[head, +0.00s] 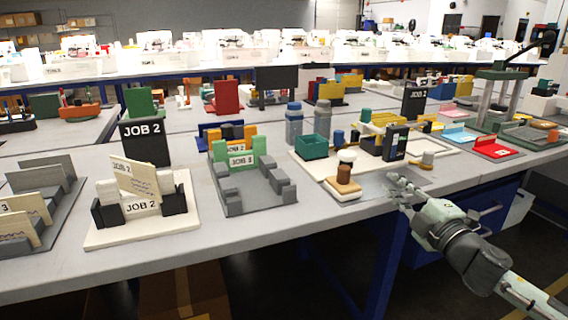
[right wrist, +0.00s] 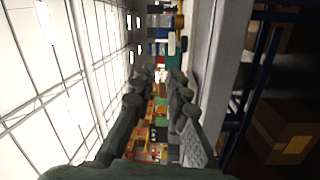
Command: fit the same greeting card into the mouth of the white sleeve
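A cream card (head: 138,181) marked JOB 2, with handwriting on it, stands tilted at the left of the table in the head view. Its lower part is behind or in a white piece (head: 142,206) labelled JOB 2, between black blocks on a white base (head: 105,237). This white piece may be the sleeve; I cannot tell whether the card is inside its mouth. My right gripper (head: 398,190) is at the table's front edge, well to the right of the card. Its fingers are apart and empty, as the right wrist view (right wrist: 160,76) also shows. My left gripper is out of view.
A grey fixture (head: 258,198) with green cards stands right of the card's base. Grey racks with cards (head: 40,178) stand at the far left. A black JOB 2 sign (head: 145,143) stands behind the card. A stamp (head: 343,181) and a green bin (head: 311,146) sit near my right gripper.

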